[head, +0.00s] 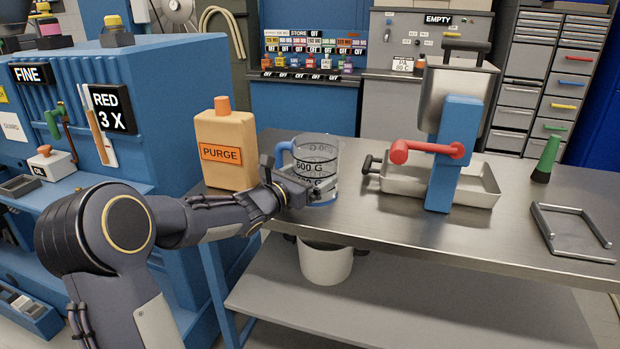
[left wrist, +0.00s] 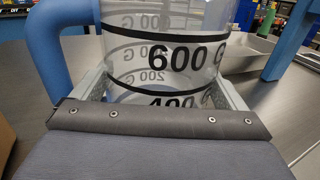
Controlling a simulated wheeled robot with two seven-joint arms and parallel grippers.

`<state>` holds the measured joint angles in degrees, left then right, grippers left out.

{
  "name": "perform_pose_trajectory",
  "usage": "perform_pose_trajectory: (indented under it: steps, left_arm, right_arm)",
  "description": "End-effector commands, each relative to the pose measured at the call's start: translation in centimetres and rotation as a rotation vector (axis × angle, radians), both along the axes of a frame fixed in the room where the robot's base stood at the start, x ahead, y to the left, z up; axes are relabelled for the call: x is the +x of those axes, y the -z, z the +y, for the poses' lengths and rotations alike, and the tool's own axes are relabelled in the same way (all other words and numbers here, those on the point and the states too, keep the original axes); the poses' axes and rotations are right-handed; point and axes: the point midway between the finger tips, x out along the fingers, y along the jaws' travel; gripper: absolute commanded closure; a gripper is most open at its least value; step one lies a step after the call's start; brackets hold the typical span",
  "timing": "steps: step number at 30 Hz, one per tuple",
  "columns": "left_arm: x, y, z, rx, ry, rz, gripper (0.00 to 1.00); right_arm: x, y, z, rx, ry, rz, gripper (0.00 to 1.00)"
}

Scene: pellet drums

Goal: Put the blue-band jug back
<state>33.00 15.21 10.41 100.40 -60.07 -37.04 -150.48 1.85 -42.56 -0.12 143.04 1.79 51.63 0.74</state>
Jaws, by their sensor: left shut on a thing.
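The jug (head: 318,160) is clear, with black rings, gram marks, a blue handle and a blue band low down. It stands upright on or just above the metal bench, near its left front edge; I cannot tell if it touches. My left gripper (head: 302,189) is shut around its lower body. In the left wrist view the jug (left wrist: 180,60) sits between the two fingers, its blue handle at the left. It looks empty. My right gripper is not in view.
A PURGE bottle (head: 226,147) stands left of the jug. A hopper with a blue post (head: 456,150) and red handle stands over a metal tray (head: 480,188) to the right. A white bucket (head: 325,262) is below the bench front.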

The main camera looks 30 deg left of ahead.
Motion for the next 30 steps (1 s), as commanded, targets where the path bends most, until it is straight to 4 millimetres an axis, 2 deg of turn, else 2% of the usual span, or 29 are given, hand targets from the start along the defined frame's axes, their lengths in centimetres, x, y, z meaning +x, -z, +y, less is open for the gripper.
perform_pose_trajectory:
  steps: [4, 5, 6, 13, 16, 30]
  left_arm:
    - [0.0, 0.2, 0.0, -0.001, 0.0, 0.005, 0.46]
    - [0.0, 0.2, 0.0, -0.002, 0.0, 0.006, 0.02]
    - [0.0, 0.2, 0.0, -0.002, 0.0, 0.006, 0.0]
    - [-0.2, 0.2, 0.0, 0.0, -0.001, 0.005, 0.0]
    - [-0.9, 0.2, 0.2, 0.002, -0.001, 0.004, 0.0]
    - [-9.9, 0.2, 1.6, 0.001, -0.002, 0.003, 0.0]
  right_arm:
    - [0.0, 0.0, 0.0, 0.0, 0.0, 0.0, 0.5]
    - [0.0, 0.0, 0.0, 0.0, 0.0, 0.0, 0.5]
    - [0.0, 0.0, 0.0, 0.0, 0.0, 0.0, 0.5]
    - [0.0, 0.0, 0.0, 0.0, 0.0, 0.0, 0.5]
    - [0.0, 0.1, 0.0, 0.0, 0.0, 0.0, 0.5]
    - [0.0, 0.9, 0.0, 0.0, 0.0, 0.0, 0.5]
